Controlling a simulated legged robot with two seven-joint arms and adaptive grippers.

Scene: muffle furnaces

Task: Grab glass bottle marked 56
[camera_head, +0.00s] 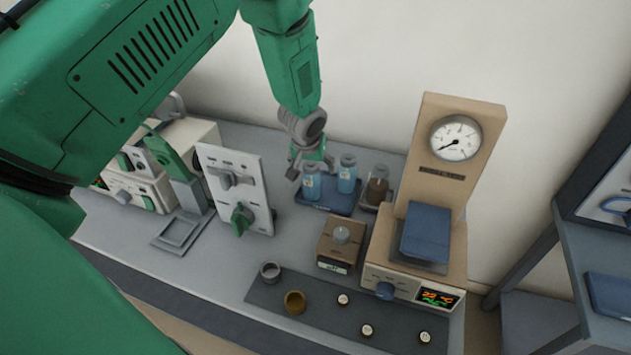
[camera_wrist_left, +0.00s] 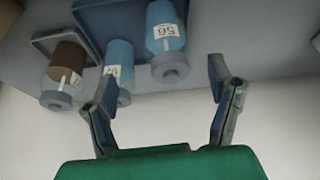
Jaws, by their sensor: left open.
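The glass bottle marked 56 (camera_wrist_left: 165,38) is clear with blue contents and a grey stopper, and its white label shows in the left wrist view. In the head view it is the leftmost bottle (camera_head: 311,186), on the blue tray (camera_head: 340,207). My left gripper (camera_head: 311,165) is open and empty, close by the bottle's top. In the left wrist view the gripper (camera_wrist_left: 162,82) has its fingers spread apart, with the bottle's stopper lying between and beyond the tips. I cannot tell whether a finger touches it. My right gripper is not in view.
A second blue bottle (camera_head: 347,176) stands close beside it, and a brown bottle (camera_head: 377,186) stands on a grey tray to the right. A white control panel (camera_head: 240,178) is left. A tan gauge stand (camera_head: 457,170) is right. A small knobbed box (camera_head: 340,246) stands in front.

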